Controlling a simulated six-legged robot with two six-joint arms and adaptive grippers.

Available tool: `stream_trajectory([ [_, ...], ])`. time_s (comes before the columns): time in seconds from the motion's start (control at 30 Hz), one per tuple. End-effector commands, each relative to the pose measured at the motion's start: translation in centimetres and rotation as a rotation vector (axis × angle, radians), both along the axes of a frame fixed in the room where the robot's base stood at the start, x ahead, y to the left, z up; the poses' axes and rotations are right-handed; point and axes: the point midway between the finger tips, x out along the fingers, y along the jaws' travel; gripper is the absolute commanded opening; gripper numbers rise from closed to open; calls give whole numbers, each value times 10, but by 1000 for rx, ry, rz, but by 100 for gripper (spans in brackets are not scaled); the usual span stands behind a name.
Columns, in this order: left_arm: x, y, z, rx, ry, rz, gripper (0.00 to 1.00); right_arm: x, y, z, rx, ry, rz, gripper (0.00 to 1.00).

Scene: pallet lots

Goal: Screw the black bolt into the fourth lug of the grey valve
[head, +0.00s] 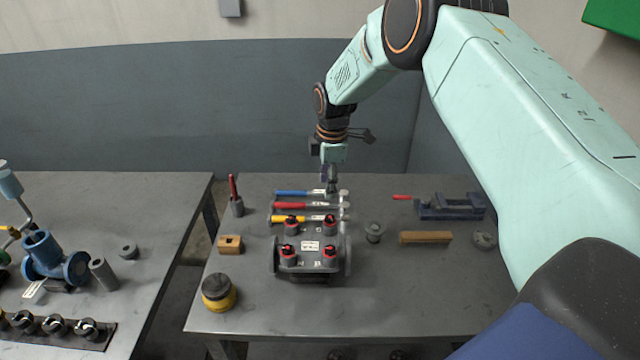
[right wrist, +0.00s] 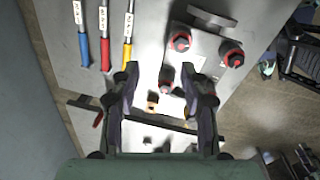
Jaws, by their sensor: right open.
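The grey valve (head: 310,268) stands near the middle of the right-hand table, with a white label on top. Its several lugs show black bolt-like pieces with red rings (head: 330,252); I cannot tell which lug is the fourth, or whether a loose bolt is among them. In the right wrist view, part of the valve (right wrist: 205,48) shows at upper right. My right gripper (head: 331,189) points down just behind the valve, above the coloured-handled tools. In the right wrist view its two fingers (right wrist: 167,78) are apart with nothing held between them. My left gripper is out of view.
Blue (head: 295,193), red (head: 292,205) and yellow (head: 287,218) handled tools lie behind the valve. A wooden block (head: 230,244), a yellow-black round pot (head: 218,293), a wooden bar (head: 425,237) and a blue vise (head: 450,207) surround it. The table front right is clear.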

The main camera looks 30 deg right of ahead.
Motion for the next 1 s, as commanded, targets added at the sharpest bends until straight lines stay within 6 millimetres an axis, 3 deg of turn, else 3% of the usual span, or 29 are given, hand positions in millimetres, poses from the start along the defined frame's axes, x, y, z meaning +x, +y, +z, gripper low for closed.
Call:
stream_trajectory([
  [0.23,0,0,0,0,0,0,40,-24,-2,2,1,106,168,45],
  [0.53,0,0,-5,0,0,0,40,-26,-3,-5,0,113,210,45],
  [1.0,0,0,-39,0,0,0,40,-24,-1,-50,0,112,212,45],
])
